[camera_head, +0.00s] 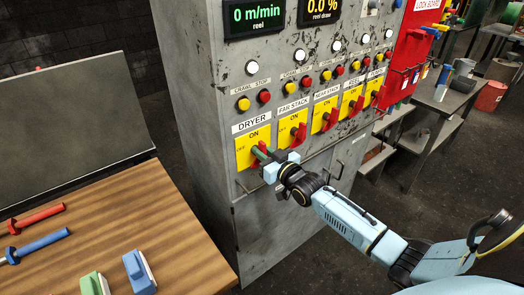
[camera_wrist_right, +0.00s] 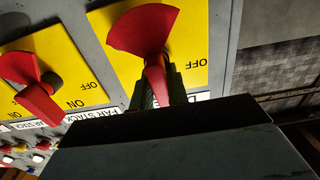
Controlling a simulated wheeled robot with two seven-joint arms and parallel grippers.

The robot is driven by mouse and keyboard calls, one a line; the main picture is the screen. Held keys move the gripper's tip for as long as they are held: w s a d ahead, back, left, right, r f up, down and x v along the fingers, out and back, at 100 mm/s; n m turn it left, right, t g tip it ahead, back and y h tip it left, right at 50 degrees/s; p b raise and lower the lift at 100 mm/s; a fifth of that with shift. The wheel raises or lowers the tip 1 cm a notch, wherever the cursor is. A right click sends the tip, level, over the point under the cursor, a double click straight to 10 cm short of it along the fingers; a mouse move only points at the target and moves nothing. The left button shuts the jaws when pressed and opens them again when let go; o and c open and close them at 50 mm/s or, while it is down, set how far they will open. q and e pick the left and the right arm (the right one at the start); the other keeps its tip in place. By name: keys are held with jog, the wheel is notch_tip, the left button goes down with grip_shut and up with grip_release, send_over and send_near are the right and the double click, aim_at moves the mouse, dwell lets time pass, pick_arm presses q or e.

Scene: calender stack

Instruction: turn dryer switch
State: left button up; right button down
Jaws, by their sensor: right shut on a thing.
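The dryer switch is a red lever on a yellow ON/OFF plate (camera_head: 246,155) under the DRYER label, leftmost in the row on the grey cabinet. My right gripper (camera_head: 264,158) is at this plate, shut on the lever and hiding much of it in the head view. In the right wrist view the red lever (camera_wrist_right: 143,30) shows its wide fan-shaped part, and its narrow part runs down between the fingers (camera_wrist_right: 160,88). The lever's exact angle is hard to read in the head view. My left gripper is not in view.
The far stack switch (camera_head: 299,133) is close to the right, with more red switches beyond it. Yellow and red buttons (camera_head: 264,97) sit above. A wooden table (camera_head: 170,235) at lower left holds red and blue tools and two blocks. A red lock board (camera_head: 410,50) hangs at right.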

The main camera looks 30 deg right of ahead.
dwell(0.5)
jog(key=c, duration=1.4)
grip_release()
jog(key=s, duration=0.9)
jog(key=s+d, duration=0.1)
jog(key=s, duration=0.3)
jog(key=shift+s, duration=0.2)
